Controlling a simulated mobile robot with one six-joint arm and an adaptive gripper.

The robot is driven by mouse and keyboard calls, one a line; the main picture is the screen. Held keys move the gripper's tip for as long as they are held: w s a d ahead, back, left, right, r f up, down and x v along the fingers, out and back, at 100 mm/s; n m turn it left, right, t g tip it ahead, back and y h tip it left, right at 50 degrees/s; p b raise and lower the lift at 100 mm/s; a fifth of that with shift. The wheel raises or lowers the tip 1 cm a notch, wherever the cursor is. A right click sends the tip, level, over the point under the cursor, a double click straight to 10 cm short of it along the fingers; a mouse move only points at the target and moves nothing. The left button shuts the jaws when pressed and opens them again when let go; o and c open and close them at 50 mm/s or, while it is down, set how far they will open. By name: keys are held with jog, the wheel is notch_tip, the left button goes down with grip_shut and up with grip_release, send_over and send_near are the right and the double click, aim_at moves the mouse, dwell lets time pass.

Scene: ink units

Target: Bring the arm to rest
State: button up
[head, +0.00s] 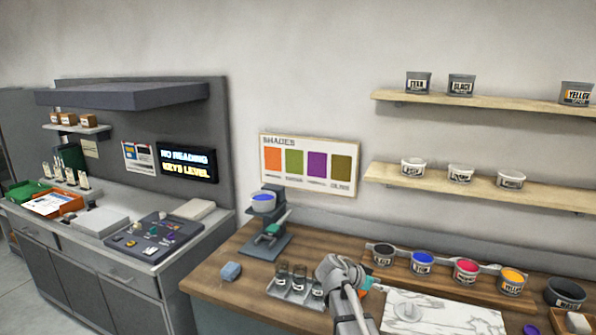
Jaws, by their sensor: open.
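My arm (345,309) rises from the bottom of the head view over the front of the wooden bench (215,274). My gripper (367,284) is mostly hidden behind my own wrist, above the bench between a tray of small glasses and a white marble slab. It is open. A bit of teal and orange shows beside the wrist; I cannot tell what it belongs to. I see nothing held.
Small glasses (299,277) stand close left of my wrist. Open ink tubs, including a blue one (423,263), line a board behind it. The marble slab (440,314) lies right.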

jog(key=s+a+f+n+g+y+b, duration=0.1)
jog(key=s+a+f+n+y+b, duration=0.1)
jog(key=s+f, duration=0.4)
jog(key=s+a+f+n+g+y+b, duration=0.1)
jog(key=s+a+f+n+y+b, duration=0.1)
jog(key=s+f+n+y, duration=0.3)
jog(key=s+a+f+n+g+y+b, duration=0.1)
jog(key=s+a+f+n+y+b, duration=0.2)
jog(key=s+f, duration=0.4)
jog(key=n+y+b, duration=0.1)
jog(key=n, duration=0.1)
jog(key=shift+s+n, duration=0.3)
